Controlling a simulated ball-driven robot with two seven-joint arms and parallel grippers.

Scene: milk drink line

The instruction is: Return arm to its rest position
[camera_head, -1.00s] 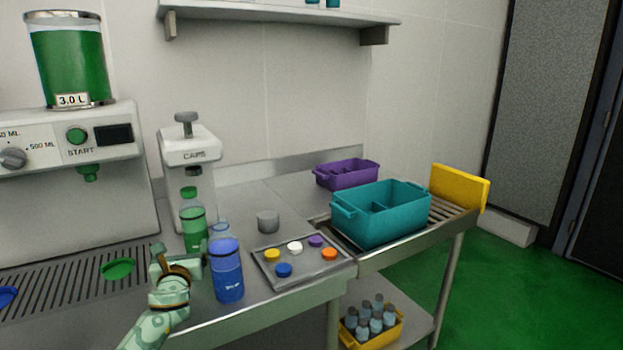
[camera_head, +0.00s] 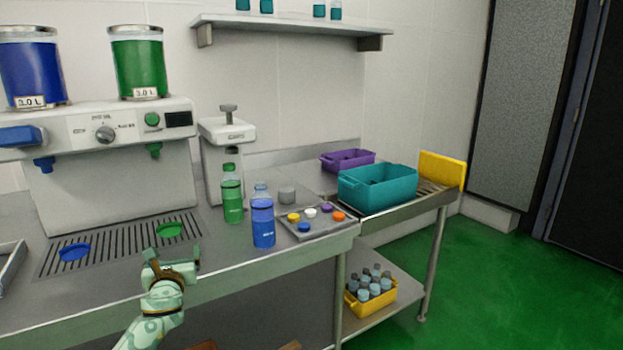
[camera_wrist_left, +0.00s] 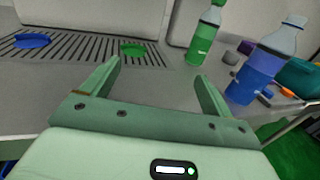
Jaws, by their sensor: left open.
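My left gripper (camera_head: 172,262) is open and empty, in front of the counter's front edge and left of the bottles. In the left wrist view its two fingers (camera_wrist_left: 158,85) stand wide apart with nothing between them. My right gripper is out of view.
The filling machine (camera_head: 115,165) stands behind a drip grate with a blue disc (camera_head: 74,253) and a green disc (camera_head: 169,230). A tray (camera_head: 318,232) holds several coloured caps. Teal (camera_head: 375,192) and purple (camera_head: 347,160) crates stand right. A yellow crate (camera_head: 372,303) holds bottles below.

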